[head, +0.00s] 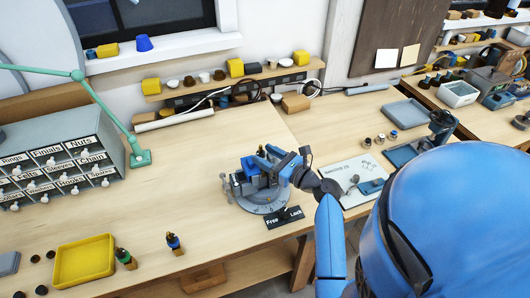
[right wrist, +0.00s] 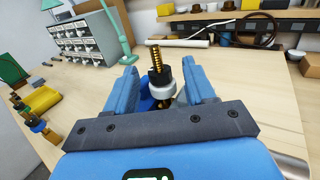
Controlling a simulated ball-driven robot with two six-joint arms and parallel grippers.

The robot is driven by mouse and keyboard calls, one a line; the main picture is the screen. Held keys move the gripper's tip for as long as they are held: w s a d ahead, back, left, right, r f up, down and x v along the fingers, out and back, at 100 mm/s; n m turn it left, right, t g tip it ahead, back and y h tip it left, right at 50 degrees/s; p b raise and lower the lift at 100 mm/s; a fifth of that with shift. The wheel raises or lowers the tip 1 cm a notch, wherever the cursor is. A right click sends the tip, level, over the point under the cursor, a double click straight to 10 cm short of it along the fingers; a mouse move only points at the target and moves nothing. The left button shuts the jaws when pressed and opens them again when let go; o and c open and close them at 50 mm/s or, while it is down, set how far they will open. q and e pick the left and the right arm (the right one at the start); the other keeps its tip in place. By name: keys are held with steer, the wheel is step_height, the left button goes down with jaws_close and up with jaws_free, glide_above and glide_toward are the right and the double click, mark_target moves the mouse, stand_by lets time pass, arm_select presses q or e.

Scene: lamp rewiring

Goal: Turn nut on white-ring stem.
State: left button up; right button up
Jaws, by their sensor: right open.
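In the right wrist view, an upright brass threaded stem (right wrist: 154,52) stands between the fingers of my right gripper (right wrist: 162,82). A dark nut (right wrist: 159,77) sits around the stem, with a white ring (right wrist: 162,92) just below it. The blue fingers are open, one on each side, with a gap visible on the left; contact on the right is unclear. In the head view my right gripper (head: 268,160) is over the blue-and-grey holder on a round grey turntable (head: 262,199), and hides most of the stem. My left gripper is not in view.
A black "Free / Lock" plate (head: 284,217) lies at the turntable's front. A labelled drawer cabinet (head: 60,160) and a yellow tray (head: 84,261) stand left. A white board with small parts (head: 352,178) lies right. The bench between cabinet and turntable is mostly clear.

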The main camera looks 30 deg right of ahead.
steer(key=shift+w+a, duration=0.2)
steer(key=shift+w, duration=0.25)
steer(key=shift+d, duration=0.1)
steer(key=shift+c, duration=1)
jaws_close()
steer(key=h+p, duration=0.1)
steer(key=m+h+p, duration=0.2)
steer(key=shift+s+a+r+t, duration=0.1)
steer(key=shift+a+r+t, duration=0.15)
steer(key=shift+a+t, duration=0.05)
steer(key=m+h+p, duration=0.1)
steer(key=h+p, duration=0.1)
steer(key=shift+a+m+h+p, duration=0.1)
steer(key=shift+m+h+p, duration=0.2)
steer(key=shift+p, duration=0.05)
steer(key=shift+f+m+h+p, duration=0.15)
steer(key=shift+m+h+p, duration=0.4)
steer(key=shift+h, duration=0.35)
steer(key=shift+o, duration=1)
jaws_free()
